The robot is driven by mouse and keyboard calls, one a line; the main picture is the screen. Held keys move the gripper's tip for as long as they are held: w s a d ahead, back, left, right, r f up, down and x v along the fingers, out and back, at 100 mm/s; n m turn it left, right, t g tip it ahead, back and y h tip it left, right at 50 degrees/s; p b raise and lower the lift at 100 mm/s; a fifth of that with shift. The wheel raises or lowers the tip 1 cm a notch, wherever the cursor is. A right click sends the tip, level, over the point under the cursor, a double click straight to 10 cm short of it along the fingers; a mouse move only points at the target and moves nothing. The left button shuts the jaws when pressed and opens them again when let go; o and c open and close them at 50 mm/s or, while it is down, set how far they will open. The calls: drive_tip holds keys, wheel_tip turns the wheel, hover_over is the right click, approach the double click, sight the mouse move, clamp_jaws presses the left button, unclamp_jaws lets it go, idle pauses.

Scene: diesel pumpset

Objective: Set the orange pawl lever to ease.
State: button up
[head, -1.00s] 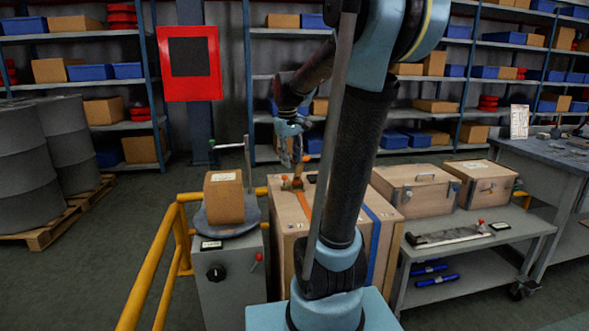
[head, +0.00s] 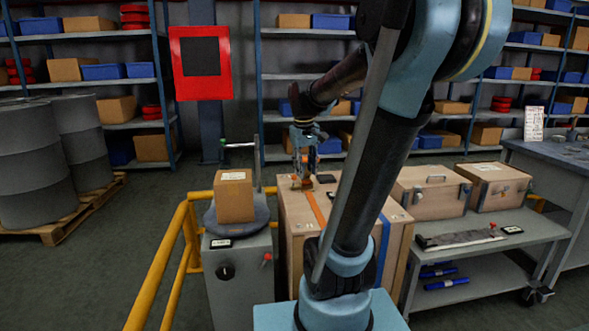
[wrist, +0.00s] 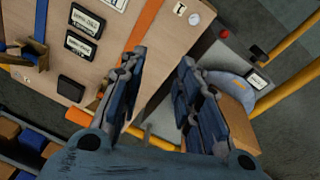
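A wooden crate (head: 350,200) stands ahead, with an orange strap (head: 317,208) and a blue strap (head: 384,240) over it. A small brown-orange ratchet fitting (head: 301,183) sits on top, at the orange strap. My gripper (head: 304,168) hangs just above or at this fitting; contact cannot be told. In the wrist view my gripper (wrist: 160,65) is open, its two blue fingers well apart, with nothing seen between them. An orange piece (wrist: 80,117) shows left of the fingers; I cannot tell whether it is the pawl lever or strap. The left finger partly hides the fitting; the lever's setting is unclear.
Left of the crate, a grey cabinet (head: 237,285) bears a cardboard box (head: 234,196) on a round plate. A yellow rail (head: 155,270) runs beside it. Right is a grey cart (head: 470,241) with two cases. Dark placards (wrist: 80,45) lie on the crate top.

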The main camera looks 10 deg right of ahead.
drive_tip(key=s+f+m+y, duration=0.1)
drive_tip(key=s+f+m, duration=0.1)
drive_tip(key=s+f, duration=0.65)
drive_tip(key=s+f+m, duration=0.1)
drive_tip(key=s+f, duration=0.5)
drive_tip(key=s, duration=0.5)
wheel_tip(320, 180, up, 17)
drive_tip(key=n+h, duration=0.2)
drive_tip(key=n, duration=0.4)
hover_over(295, 177)
drive_tip(key=a, duration=0.3)
drive_tip(key=shift+g, duration=0.3)
drive_tip(key=x, duration=1.7)
drive_tip(key=shift+s, duration=0.35)
drive_tip(key=shift+d, duration=0.1)
clamp_jaws()
